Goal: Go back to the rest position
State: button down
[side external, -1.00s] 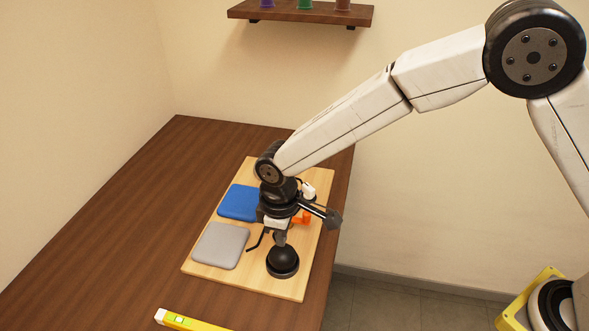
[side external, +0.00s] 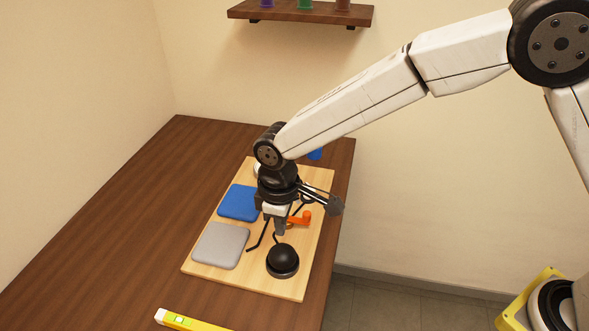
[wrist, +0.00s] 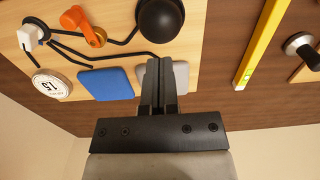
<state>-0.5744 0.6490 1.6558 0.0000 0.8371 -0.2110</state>
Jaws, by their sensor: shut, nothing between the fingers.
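My gripper (side external: 280,232) points down over the wooden board, with its fingers together and nothing between them. Its fingertips appear just above and behind a black dome (side external: 283,259) at the near right of the board, with a small gap. The wrist view also shows the shut fingers (wrist: 158,62), pointing toward the black dome (wrist: 160,20). An orange handle (side external: 304,218) lies just right of the fingers. It also shows in the wrist view (wrist: 84,26), beside a white knob (wrist: 33,34).
The board (side external: 238,277) also carries a blue pad (side external: 237,203), a grey pad (side external: 221,245), a white numbered disc (wrist: 51,85) and a bent black line (wrist: 75,50). A yellow level (side external: 187,321) lies near the front. A shelf (side external: 325,15) hangs behind. The table's left side is clear.

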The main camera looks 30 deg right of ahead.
jog(key=shift+r, duration=0.9)
jog(key=shift+d, duration=0.1)
jog(key=shift+d, duration=0.3)
jog(key=s+d+m+t, duration=0.1)
jog(key=s+d+m, duration=0.3)
jog(key=d, duration=0.9)
jog(key=s+d+m+t, duration=0.1)
jog(key=s+d+m, duration=0.4)
jog(key=s+d, duration=0.4)
jog(key=shift+d+r+t, duration=0.3)
jog(key=shift+d, duration=1.55)
jog(key=shift+w, duration=0.1)
